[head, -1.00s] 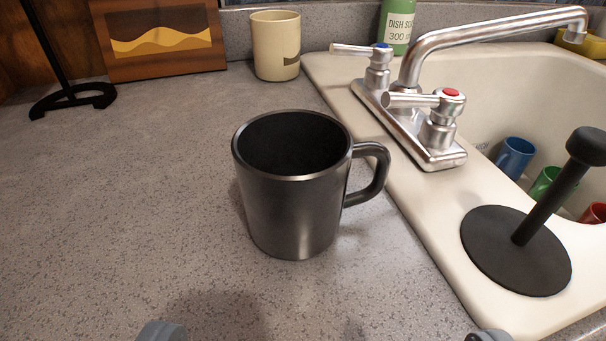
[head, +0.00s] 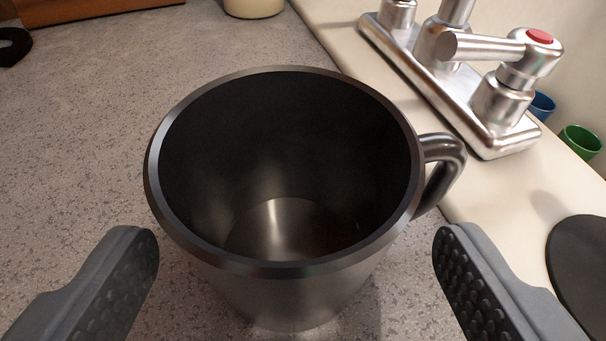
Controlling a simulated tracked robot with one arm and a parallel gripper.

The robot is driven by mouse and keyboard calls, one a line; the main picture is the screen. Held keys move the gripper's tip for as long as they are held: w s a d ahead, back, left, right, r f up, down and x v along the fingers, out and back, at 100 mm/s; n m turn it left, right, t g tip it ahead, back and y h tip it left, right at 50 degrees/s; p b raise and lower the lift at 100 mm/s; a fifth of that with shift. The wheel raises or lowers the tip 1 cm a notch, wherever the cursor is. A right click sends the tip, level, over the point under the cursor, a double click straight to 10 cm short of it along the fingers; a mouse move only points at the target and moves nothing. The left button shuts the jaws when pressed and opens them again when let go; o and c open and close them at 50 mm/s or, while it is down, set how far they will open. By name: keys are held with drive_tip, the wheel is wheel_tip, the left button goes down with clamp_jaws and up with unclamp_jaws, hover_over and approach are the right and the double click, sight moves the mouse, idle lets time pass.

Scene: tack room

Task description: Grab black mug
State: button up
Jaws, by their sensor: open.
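The black mug (head: 290,285) stands upright on the speckled grey counter in the middle of the head view. Its rim and empty inside face me, and its handle points right toward the sink. My gripper (head: 298,250) is open, with one grey ridged finger at the lower left of the mug and the other at the lower right. The fingers look apart from the mug's wall.
The sink edge with a silver faucet (head: 490,100) lies to the right, near the handle. A black disc (head: 582,270) rests on the sink rim at far right. Blue and green (head: 580,142) cups sit in the basin. A cream mug (head: 253,8) stands behind.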

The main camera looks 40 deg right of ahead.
sight(290, 99)
drive_tip(key=shift+b+x, duration=0.75)
drive_tip(key=shift+x, duration=1.85)
drive_tip(key=shift+a+f, duration=0.1)
drive_tip(key=shift+f, duration=0.05)
drive_tip(key=c, duration=0.9)
drive_tip(key=shift+c, duration=0.2)
drive_tip(key=shift+r+p, duration=0.35)
drive_tip(key=shift+r, duration=0.2)
wheel_tip(290, 99, up, 3)
drive_tip(key=shift+f+p, duration=0.1)
drive_tip(key=shift+p, duration=0.75)
drive_tip(key=s+r, duration=0.1)
drive_tip(key=s, duration=1.5)
drive_tip(key=shift+a, duration=0.3)
